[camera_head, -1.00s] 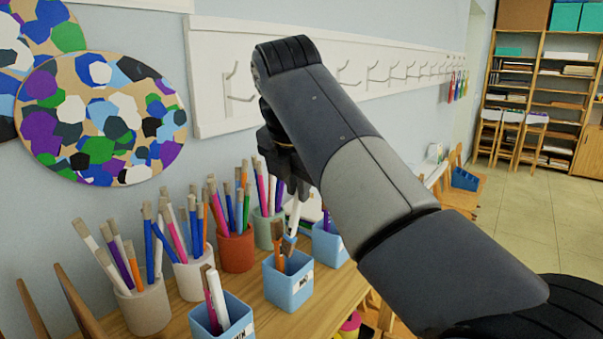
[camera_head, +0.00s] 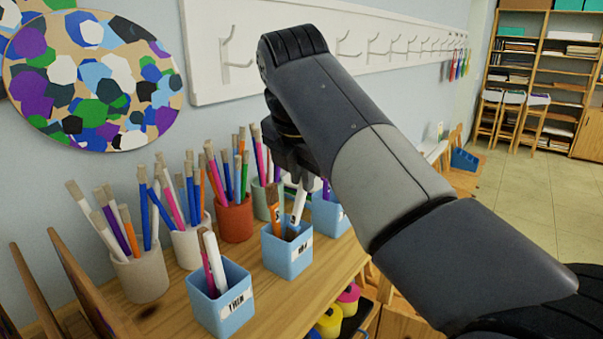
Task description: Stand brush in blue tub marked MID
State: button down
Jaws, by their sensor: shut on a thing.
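The blue tub marked MID (camera_head: 286,256) stands on the wooden table; its label is small but seems to read Mid. An orange-handled brush (camera_head: 275,214) stands in it at the left side. My gripper (camera_head: 298,180) is above this tub, partly hidden behind my own wrist, and is shut on a white-handled brush (camera_head: 299,204). The white brush hangs down, slightly tilted, with its lower end at the tub's mouth and seemingly inside the rim. Whether it touches the bottom is hidden.
A blue tub marked THIN (camera_head: 221,302) stands front left with brushes. Another blue tub (camera_head: 332,218) is behind right. White (camera_head: 190,247), terracotta (camera_head: 234,222) and beige (camera_head: 141,279) pots of brushes crowd the left. A hook rail (camera_head: 350,45) runs along the wall.

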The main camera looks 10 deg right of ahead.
jog(key=c, duration=1.4)
grip_release()
jog(key=shift+o, duration=0.2)
jog(key=p+v, duration=0.1)
jog(key=v, duration=0.9)
jog(key=shift+s+r, duration=0.2)
jog(key=shift+r, duration=0.15)
jog(key=shift+a, duration=0.1)
jog(key=w+f+p, duration=0.1)
jog(key=w+f, duration=0.4)
jog(key=f, duration=0.1)
jog(key=shift+d+f, duration=0.25)
jog(key=shift+d, duration=0.05)
jog(key=shift+w, duration=0.1)
